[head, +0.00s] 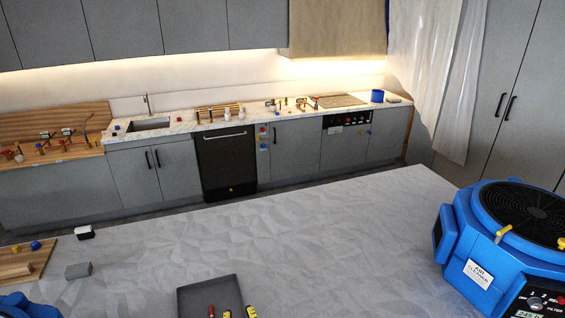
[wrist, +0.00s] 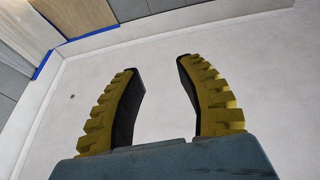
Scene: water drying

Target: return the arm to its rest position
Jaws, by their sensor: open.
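My gripper (wrist: 157,65) shows in the wrist view with its two yellow-ridged, dark-lined fingers spread apart. Nothing is between them. Behind the fingers is a plain pale surface, with grey and tan panels and blue tape at the upper left. The arm's full pose is not shown in either view.
A pale covered table (head: 290,230) fills the foreground. A kitchen counter (head: 180,128) runs behind.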

